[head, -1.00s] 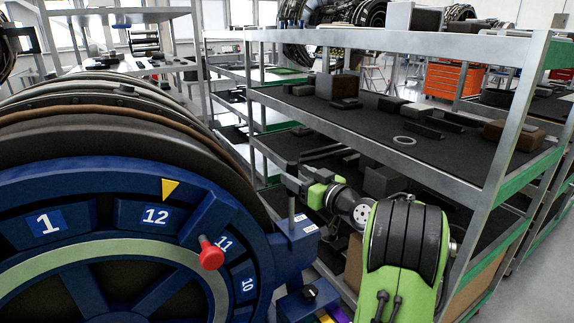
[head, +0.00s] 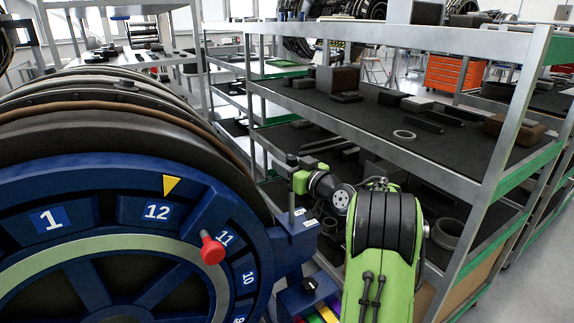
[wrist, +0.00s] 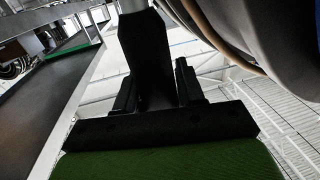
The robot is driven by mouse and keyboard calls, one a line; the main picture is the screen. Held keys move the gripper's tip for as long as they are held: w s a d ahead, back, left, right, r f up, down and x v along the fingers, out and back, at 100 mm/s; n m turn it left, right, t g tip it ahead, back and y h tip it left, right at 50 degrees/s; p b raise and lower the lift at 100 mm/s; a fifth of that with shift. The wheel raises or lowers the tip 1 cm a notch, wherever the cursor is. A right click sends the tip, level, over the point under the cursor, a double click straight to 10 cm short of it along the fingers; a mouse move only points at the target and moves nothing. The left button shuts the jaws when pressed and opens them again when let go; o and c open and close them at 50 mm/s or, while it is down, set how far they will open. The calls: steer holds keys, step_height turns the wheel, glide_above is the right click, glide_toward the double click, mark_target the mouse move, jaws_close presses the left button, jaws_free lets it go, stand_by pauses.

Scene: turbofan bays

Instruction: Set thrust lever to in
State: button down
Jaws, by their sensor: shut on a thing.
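The thrust lever, as far as I can tell, is the upright grey rod (head: 291,195) rising from a blue bracket (head: 292,240) at the right side of the big blue ring. Small white labels, too small to read, are on the bracket. My gripper (head: 294,172) is at the rod's upper end, coming from the right. In the wrist view my gripper (wrist: 155,88) is shut on the lever's dark handle (wrist: 147,45), with a pale shaft beyond it. The fingers partly hide the handle, and the lever's exact setting cannot be told.
The blue ring (head: 100,180) with numbered plates, a yellow pointer (head: 170,186) and a red knob (head: 212,250) fills the left. A metal shelf rack (head: 400,45) with dark parts stands close behind my arm.

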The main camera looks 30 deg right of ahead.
steer(key=shift+w, duration=0.1)
steer(key=w+f+g+p, duration=0.1)
steer(key=w+g+p, duration=0.3)
steer(key=p, duration=0.5)
steer(key=w, duration=0.2)
steer(key=shift+w+d+f+m, duration=0.15)
steer(key=shift+w+f+m, duration=0.15)
steer(key=shift+f, duration=0.1)
steer(key=c, duration=1.1)
jaws_free()
steer(key=o, duration=0.3)
steer(key=shift+w+f, duration=0.1)
steer(key=shift+w, duration=0.05)
steer(key=b+v, duration=0.1)
steer(key=v, duration=1.5)
steer(key=shift+w+b, duration=0.1)
steer(key=shift+b, duration=0.2)
